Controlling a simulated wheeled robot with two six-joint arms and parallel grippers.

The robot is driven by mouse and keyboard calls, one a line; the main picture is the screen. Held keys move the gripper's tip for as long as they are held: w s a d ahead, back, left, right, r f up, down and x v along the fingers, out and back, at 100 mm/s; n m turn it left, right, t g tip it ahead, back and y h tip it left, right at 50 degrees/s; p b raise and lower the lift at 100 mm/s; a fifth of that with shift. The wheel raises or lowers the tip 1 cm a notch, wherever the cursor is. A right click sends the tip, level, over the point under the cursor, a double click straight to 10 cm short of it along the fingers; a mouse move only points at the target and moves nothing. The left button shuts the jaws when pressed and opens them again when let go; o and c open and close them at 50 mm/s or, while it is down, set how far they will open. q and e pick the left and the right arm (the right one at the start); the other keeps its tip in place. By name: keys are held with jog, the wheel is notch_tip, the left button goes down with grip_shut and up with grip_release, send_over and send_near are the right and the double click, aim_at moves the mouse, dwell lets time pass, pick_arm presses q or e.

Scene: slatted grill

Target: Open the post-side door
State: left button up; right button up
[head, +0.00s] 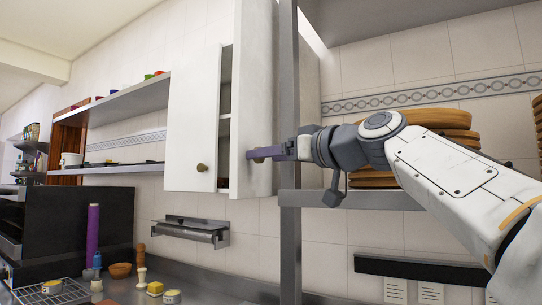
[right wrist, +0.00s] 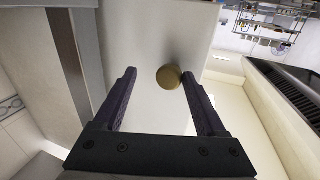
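The post-side door (head: 256,90) is a tall white panel standing ajar beside a grey post (head: 290,120). Its near edge sticks out from the cabinet, and a dark gap with shelves shows to its left. My right gripper (head: 256,154) is at the door's right-hand face, low down. In the right wrist view the white panel (right wrist: 135,50) fills the middle, and a round brass knob (right wrist: 168,77) shows between the spread fingers, nearer the right finger. Whether the fingers touch the knob cannot be told. My left gripper is not in view.
The other cabinet door (head: 192,120) looks shut, with a brass knob (head: 202,167). Wooden boards (head: 425,118) are stacked on a metal shelf (head: 400,199) right of the post, near my right arm. A counter with small items lies below left.

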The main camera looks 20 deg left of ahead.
jog(key=b+v, duration=0.4)
jog(key=v, duration=0.6)
jog(key=shift+s+d, duration=0.15)
jog(key=shift+d, duration=0.1)
